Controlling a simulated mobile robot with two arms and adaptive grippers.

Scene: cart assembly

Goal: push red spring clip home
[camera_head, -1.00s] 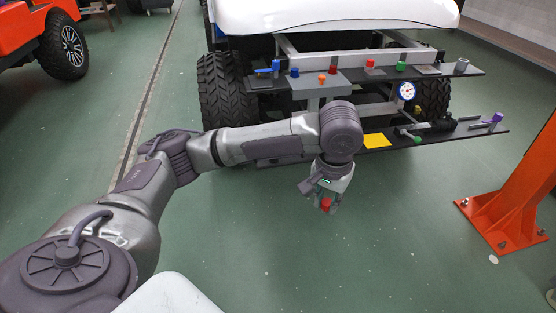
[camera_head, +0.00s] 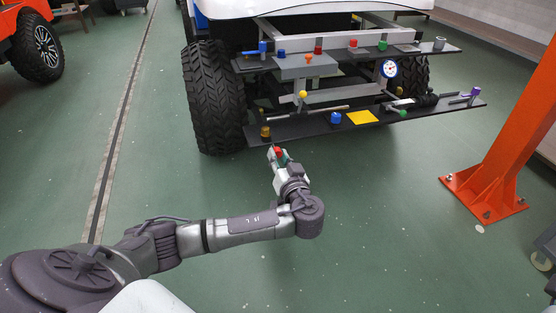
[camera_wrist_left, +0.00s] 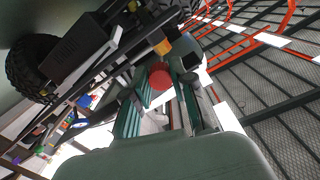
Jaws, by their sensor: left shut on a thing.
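A red piece (camera_head: 278,151), which looks like the red spring clip, sits between the fingertips of my left gripper (camera_head: 279,158). The gripper is shut on it and points toward the cart, in front of the lower black shelf (camera_head: 300,128) at its left end. In the left wrist view the round red end of the piece (camera_wrist_left: 161,77) shows between the green-lined fingers (camera_wrist_left: 160,103). The rest of it is hidden by the fingers. I cannot make out its seat. My right gripper is not in view.
The upper shelf (camera_head: 426,48) carries a blue part (camera_head: 262,47), red parts (camera_head: 318,46) and a green knob (camera_head: 383,46). The lower shelf holds a yellow square (camera_head: 362,117), a blue cylinder (camera_head: 336,118) and a brass-coloured part (camera_head: 265,132). An orange post (camera_head: 510,130) stands right.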

